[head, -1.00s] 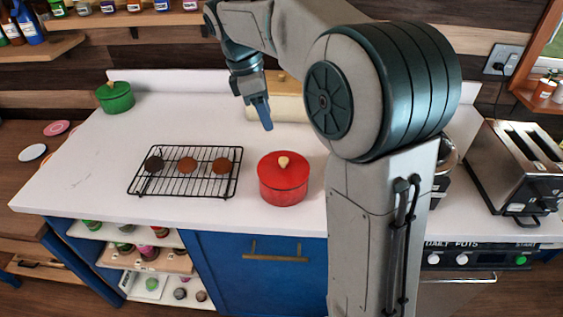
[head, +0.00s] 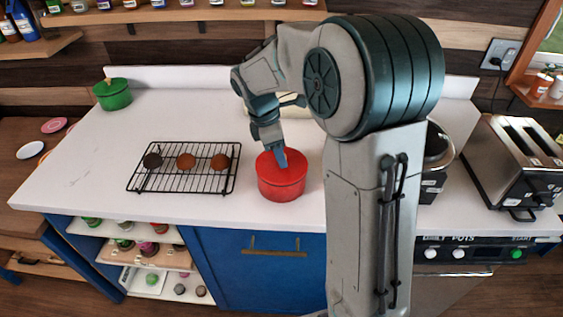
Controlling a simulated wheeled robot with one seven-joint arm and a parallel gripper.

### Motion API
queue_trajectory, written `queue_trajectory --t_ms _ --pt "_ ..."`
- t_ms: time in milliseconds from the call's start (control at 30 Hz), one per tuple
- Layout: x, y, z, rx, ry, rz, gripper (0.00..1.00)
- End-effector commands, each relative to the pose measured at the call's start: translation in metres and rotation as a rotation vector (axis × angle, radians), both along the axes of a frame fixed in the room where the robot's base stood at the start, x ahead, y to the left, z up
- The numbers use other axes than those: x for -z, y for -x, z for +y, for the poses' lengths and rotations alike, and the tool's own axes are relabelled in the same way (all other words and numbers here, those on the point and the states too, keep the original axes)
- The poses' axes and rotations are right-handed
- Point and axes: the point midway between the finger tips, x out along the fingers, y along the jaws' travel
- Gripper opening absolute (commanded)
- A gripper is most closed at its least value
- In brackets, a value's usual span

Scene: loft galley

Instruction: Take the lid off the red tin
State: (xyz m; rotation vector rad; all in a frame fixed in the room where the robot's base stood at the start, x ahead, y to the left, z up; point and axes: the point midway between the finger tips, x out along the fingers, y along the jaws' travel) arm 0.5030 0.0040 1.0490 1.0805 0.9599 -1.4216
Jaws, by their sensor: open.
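The red tin (head: 282,186) stands upright on the white counter, just right of the wire rack. Its red lid (head: 268,163) sits on top of it. The lid's pale knob is hidden behind my gripper's fingers. My gripper (head: 282,163) points down over the middle of the lid, with its fingertips at the knob. The gripper is open. I cannot tell whether the fingers touch the knob or the lid.
A black wire rack (head: 180,181) with three round brown items lies left of the tin. A green lidded pot (head: 112,95) stands at the back left. A toaster (head: 512,165) is at the right. The counter's left part is clear.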

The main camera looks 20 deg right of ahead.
Motion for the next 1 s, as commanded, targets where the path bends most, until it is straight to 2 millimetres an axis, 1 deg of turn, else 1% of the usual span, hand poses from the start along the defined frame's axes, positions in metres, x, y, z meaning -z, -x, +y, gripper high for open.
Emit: queue_trajectory --t_ms 100,267,300,367,400,433,833,1000 --pt "0.004 0.001 -0.001 0.0 0.0 0.001 0.47" --pt "0.004 0.0 -0.001 0.0 0.0 0.0 0.47" --pt "0.004 0.0 -0.001 0.0 0.0 0.0 0.36" --pt "0.003 0.0 -0.001 0.0 0.0 0.0 0.19" --pt "0.003 0.0 -0.001 0.0 0.0 0.0 0.08" --pt "0.003 0.0 -0.001 0.0 0.0 0.0 0.0" --pt "0.002 0.0 -0.001 0.0 0.0 -0.001 0.0" --pt "-0.01 0.0 -0.001 -0.001 0.0 -0.002 0.0"
